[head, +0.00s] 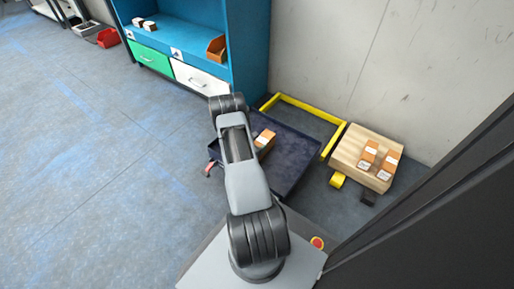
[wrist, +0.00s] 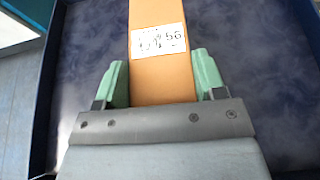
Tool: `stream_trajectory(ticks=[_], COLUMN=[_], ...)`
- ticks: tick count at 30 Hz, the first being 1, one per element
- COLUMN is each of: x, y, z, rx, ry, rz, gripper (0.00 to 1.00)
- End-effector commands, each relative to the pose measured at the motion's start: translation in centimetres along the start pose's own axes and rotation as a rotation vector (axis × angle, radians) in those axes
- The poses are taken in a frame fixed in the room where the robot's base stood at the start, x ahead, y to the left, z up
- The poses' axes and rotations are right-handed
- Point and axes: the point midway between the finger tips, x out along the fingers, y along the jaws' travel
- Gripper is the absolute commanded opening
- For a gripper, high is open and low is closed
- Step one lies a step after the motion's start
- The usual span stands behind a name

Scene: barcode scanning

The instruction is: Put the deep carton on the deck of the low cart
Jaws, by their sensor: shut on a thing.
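An orange-brown deep carton (wrist: 160,85) with a white printed label lies between the two green fingers of my gripper (wrist: 163,72) in the wrist view. My gripper is shut on it. In the head view the carton (head: 267,138) shows just right of my arm, which hides part of it and the gripper. Below and around it is the dark blue, rimmed deck of what looks like the low cart (head: 299,159). The deck fills the wrist view's background (wrist: 85,50). I cannot tell whether the carton touches the deck.
A wooden platform (head: 350,142) with several orange and white cartons stands to the right. A yellow frame (head: 310,109) lies behind the deck. A blue shelf unit (head: 190,35) with green and white drawers stands behind, against a wall. The floor at left is open.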

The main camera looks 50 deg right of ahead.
Motion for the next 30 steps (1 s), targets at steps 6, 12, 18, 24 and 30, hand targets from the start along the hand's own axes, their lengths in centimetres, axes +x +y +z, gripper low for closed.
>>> stream_trajectory(ticks=[6,12,18,24,30], x=[0.01,0.11,0.11,0.11,-0.55], y=[0.07,0.01,0.00,0.00,0.06], z=[0.20,-0.20,-0.19,-0.19,0.20], rx=[0.002,0.001,0.001,0.001,-0.001], ry=[-0.004,-0.001,-0.001,-0.001,0.000], rz=[0.001,0.000,0.000,0.000,0.002], gripper=[0.21,0.66,0.85,0.89,0.89])
